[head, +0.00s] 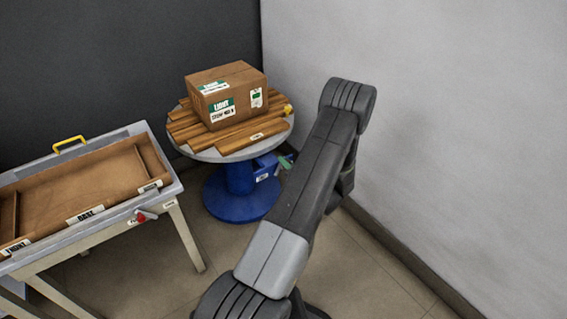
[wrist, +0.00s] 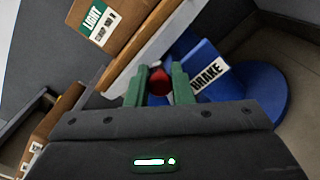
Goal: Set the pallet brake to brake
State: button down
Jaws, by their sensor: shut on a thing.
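The pallet (head: 238,137) of wooden boards lies on a grey round turntable top (head: 207,156) over a blue pedestal (head: 238,203). In the wrist view, a white label reading BRAKE (wrist: 210,78) sits on the blue part, just right of my gripper (wrist: 157,84). Its green fingers are shut on a red knob (wrist: 158,79), which is the brake handle's end. The lever behind the knob is mostly hidden, and I cannot tell its setting. In the head view, only a green fingertip shows beside the pedestal's blue housing (head: 266,166); my arm hides the rest.
A carton (head: 226,94) labelled LIGHT stands on the pallet, close above my gripper. A grey-rimmed table (head: 174,190) with a brown tray, a yellow handle (head: 69,144) and a red-knobbed lever (head: 142,216) stands left. A grey wall (head: 440,120) rises right. Floor shows between table and pedestal.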

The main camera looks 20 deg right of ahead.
jog(key=shift+w+d+f+m, duration=0.15)
jog(key=shift+d+m, duration=0.1)
jog(key=shift+m, duration=0.25)
jog(key=shift+d+f+m, duration=0.15)
jog(key=shift+d+m, duration=0.05)
jog(key=shift+m, duration=0.3)
jog(key=c, duration=1.3)
grip_release()
jog(key=shift+d, duration=0.1)
jog(key=shift+o, duration=0.2)
jog(key=p+v, duration=0.2)
jog(key=v, duration=1.1)
jog(key=shift+s+p, duration=0.3)
jog(key=shift+s, duration=0.1)
